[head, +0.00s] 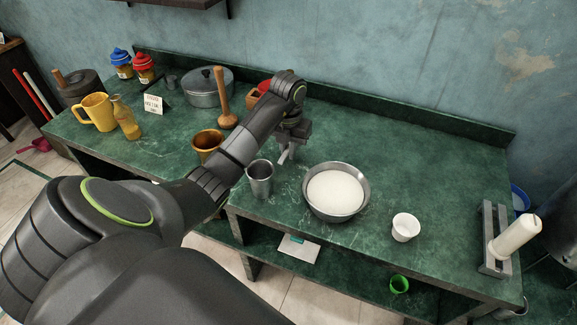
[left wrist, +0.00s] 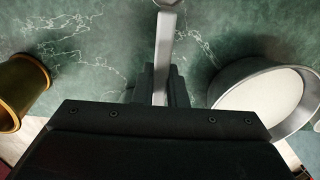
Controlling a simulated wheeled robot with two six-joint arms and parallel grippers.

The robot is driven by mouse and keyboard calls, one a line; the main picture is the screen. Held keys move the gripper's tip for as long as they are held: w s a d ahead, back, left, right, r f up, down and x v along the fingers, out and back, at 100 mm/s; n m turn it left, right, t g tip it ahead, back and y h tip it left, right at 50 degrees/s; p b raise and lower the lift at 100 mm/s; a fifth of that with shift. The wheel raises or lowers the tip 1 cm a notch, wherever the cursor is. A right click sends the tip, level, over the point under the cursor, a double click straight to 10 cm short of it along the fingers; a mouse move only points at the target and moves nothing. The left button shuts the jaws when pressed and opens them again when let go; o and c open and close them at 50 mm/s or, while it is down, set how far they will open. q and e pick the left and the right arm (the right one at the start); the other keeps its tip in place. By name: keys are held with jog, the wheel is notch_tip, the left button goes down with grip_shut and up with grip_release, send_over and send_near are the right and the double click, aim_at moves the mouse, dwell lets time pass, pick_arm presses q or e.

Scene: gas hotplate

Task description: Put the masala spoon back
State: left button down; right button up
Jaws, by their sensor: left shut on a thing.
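My left gripper (head: 291,146) is shut on a slim silver utensil, which looks like the masala spoon (head: 285,156), above the green counter. In the left wrist view the spoon's flat metal handle (left wrist: 165,45) runs up from between the fingers (left wrist: 160,88) to the top edge, where its end is cut off. The gripper is behind the steel cup (head: 260,181) and left of the steel bowl of white contents (head: 365,196). My right gripper is not in view.
A brass pot (head: 207,143) stands left of my forearm. A red-brown container (head: 254,95) is partly hidden behind the arm. A white cup (head: 405,227) is at the right. The back right counter is clear.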

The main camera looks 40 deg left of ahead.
pick_arm(q)
jog(key=shift+f+b, duration=0.65)
jog(key=shift+f, duration=0.2)
notch_tip(320, 180, down, 2)
jog(key=shift+f, duration=0.2)
jog(key=shift+f, duration=0.25)
jog(key=c, duration=1.5)
grip_release()
jog(key=shift+r, duration=0.1)
